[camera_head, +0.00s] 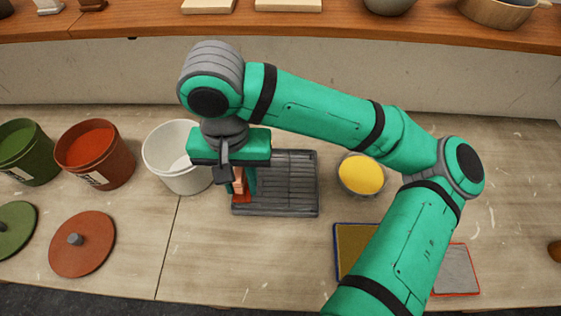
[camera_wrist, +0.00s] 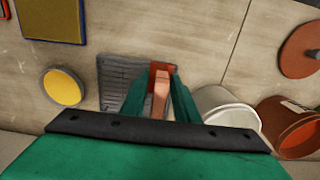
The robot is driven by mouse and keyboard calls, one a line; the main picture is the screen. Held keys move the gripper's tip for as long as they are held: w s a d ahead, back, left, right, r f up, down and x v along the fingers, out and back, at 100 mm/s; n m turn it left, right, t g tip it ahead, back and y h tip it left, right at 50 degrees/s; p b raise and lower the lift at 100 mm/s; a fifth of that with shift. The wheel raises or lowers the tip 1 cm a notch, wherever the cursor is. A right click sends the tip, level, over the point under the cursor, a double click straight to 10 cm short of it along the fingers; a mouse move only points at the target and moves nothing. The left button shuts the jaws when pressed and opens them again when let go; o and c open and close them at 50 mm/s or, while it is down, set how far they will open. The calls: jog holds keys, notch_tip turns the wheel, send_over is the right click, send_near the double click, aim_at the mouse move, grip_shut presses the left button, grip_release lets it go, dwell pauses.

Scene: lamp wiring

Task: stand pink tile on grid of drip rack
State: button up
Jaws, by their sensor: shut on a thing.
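The drip rack (camera_head: 292,183) is a dark grey slatted grid on the bench, right of the white bucket; it also shows in the wrist view (camera_wrist: 113,88). My gripper (camera_head: 241,188) points down over the rack's left end. It is shut on the pink tile (camera_head: 238,182), which stands upright between the fingers in the head view. The wrist view shows the tile (camera_wrist: 161,92) between my fingers (camera_wrist: 160,98). An orange-red patch (camera_wrist: 161,67) shows at the tile's far end; I cannot tell whether it belongs to the tile. Whether the tile touches the grid is unclear.
A white bucket (camera_head: 165,150) stands close left of my gripper, with red (camera_head: 99,167) and green (camera_head: 30,165) buckets beyond. A yellow-filled bowl (camera_head: 361,174) is right of the rack. Lids lie front left. A blue-edged tray (camera_head: 345,236) lies front right, partly behind my arm.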

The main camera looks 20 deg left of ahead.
jog(key=w+f, duration=0.2)
jog(key=w, duration=0.2)
jog(key=w+d+f, duration=0.1)
jog(key=w+f, duration=0.2)
jog(key=w, duration=0.1)
jog(key=w+d+f, duration=0.1)
jog(key=w+f, duration=0.2)
jog(key=w, duration=0.1)
jog(key=shift+w+d+f, duration=0.1)
jog(key=shift+d+f, duration=0.05)
jog(key=shift+d, duration=0.05)
jog(key=shift+w+d+f, duration=0.1)
jog(key=shift+w+f, duration=0.2)
jog(key=shift+f, duration=0.1)
jog(key=f, duration=0.3)
jog(key=shift+w, duration=0.35)
jog(key=shift+f, duration=0.35)
jog(key=shift+s+d, duration=0.1)
jog(key=shift+f, duration=0.2)
jog(key=o, duration=1.1)
jog(key=shift+r, duration=0.1)
